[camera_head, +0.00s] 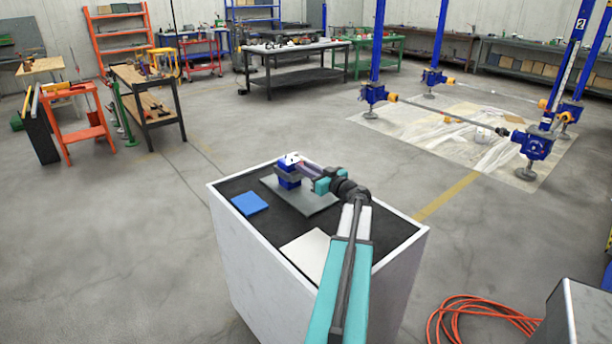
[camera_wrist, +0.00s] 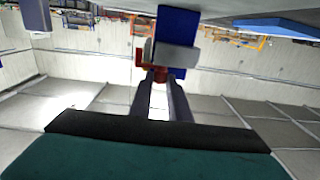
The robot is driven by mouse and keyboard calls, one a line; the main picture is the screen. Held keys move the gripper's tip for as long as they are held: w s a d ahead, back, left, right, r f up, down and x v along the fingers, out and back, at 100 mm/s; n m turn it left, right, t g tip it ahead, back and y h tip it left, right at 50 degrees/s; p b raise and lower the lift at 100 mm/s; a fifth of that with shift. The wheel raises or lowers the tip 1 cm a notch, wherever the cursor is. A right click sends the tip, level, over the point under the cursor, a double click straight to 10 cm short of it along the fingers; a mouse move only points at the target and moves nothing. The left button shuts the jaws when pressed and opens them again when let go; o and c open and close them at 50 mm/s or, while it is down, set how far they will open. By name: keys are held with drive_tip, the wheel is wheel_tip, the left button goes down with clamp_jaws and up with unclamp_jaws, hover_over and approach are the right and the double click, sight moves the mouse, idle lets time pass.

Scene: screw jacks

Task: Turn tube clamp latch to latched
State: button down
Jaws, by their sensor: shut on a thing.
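The blue tube clamp (camera_head: 289,182) stands on a grey plate (camera_head: 322,206) on the worktop, with a whitish part and a small red spot at its top. In the wrist view, the blue clamp body (camera_wrist: 178,22) comes down from the top edge, with a grey block (camera_wrist: 176,56) across it. A red latch piece (camera_wrist: 140,62) shows at its left side. My gripper (camera_wrist: 159,74) is shut on the red latch at its fingertips; the exact contact is partly hidden. In the head view my gripper (camera_head: 304,168) reaches the clamp's top from the right. The latch's angle cannot be told.
A blue pad (camera_head: 249,203) and a pale sheet (camera_head: 306,252) lie on the dark top of the white cabinet (camera_head: 262,272). The top's left part is otherwise clear. An orange hose (camera_head: 470,308) lies on the floor at the right. Workbenches and blue screw jacks stand farther off.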

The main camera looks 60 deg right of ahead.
drive_tip(key=shift+s+d+f+n+t+y+b, duration=0.15)
drive_tip(key=shift+n+y+b, duration=0.5)
drive_tip(key=shift+b, duration=0.7)
drive_tip(key=shift+w+d+r+n+t+y+b, duration=0.1)
drive_tip(key=shift+d+n+t+y+b, duration=0.2)
drive_tip(key=shift+y+b, duration=0.85)
drive_tip(key=shift+a+n+b, duration=0.15)
drive_tip(key=shift+n+b, duration=0.2)
drive_tip(key=shift+b, duration=0.35)
drive_tip(key=c, duration=1.7)
unclamp_jaws()
drive_tip(key=shift+o, duration=0.2)
drive_tip(key=shift+s, duration=0.2)
drive_tip(key=s+b, duration=0.2)
drive_tip(key=s, duration=1.1)
drive_tip(key=shift+s+a, duration=0.25)
drive_tip(key=shift+a, duration=0.05)
drive_tip(key=shift+r, duration=0.2)
